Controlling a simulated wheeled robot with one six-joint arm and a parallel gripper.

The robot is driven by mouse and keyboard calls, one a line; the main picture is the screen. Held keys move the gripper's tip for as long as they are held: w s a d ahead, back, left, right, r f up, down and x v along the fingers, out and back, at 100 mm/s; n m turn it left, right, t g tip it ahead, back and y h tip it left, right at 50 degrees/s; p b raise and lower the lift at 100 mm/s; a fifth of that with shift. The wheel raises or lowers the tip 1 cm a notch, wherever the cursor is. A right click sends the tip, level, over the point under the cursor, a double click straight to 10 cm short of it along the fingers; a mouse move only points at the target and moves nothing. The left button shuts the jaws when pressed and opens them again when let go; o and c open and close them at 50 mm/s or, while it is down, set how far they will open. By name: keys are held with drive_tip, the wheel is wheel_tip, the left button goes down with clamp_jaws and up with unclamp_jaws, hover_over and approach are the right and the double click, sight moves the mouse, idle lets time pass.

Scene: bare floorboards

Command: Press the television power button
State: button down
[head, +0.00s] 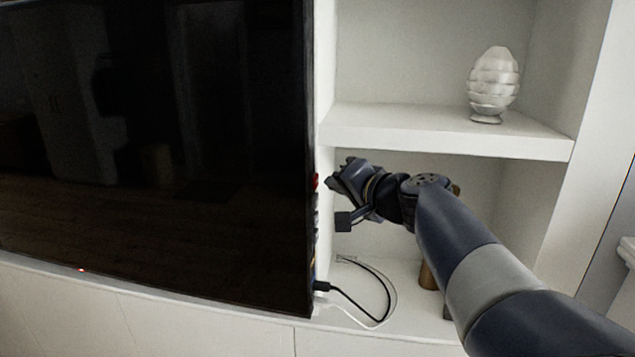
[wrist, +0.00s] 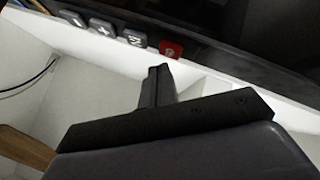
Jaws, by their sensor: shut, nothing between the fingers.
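The television (head: 155,150) has a large dark screen and fills the left of the head view. Its red power button (head: 315,182) is on the right side edge, and it also shows in the wrist view (wrist: 171,49) as a red square with a pale mark. My gripper (head: 334,182) is shut and empty, just right of the red button in the head view. In the wrist view the shut fingers (wrist: 158,72) point toward the television edge, with their tip a little below the red button. A small gap shows between tip and button there.
Grey buttons (wrist: 102,27) line the television edge beside the red one. A black cable (head: 362,303) plugs in lower down. A white shelf (head: 440,133) holding a ribbed white vase (head: 494,85) is above my arm. A small red light (head: 81,270) glows at the television's bottom edge.

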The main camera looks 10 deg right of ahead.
drive_tip(key=shift+w+a, duration=0.1)
drive_tip(key=shift+a, duration=0.2)
drive_tip(key=shift+w+a, duration=0.15)
drive_tip(key=shift+a, duration=0.25)
idle(0.5)
drive_tip(key=shift+d+b, duration=0.15)
drive_tip(key=shift+b, duration=0.15)
drive_tip(key=shift+s+d+b, duration=0.3)
drive_tip(key=shift+d+b, duration=0.05)
drive_tip(key=shift+d, duration=0.3)
drive_tip(key=d, duration=0.1)
drive_tip(key=s+d+b, duration=0.1)
drive_tip(key=d, duration=0.1)
drive_tip(key=d+b, duration=0.1)
drive_tip(key=shift+s+d, duration=0.35)
idle(1.7)
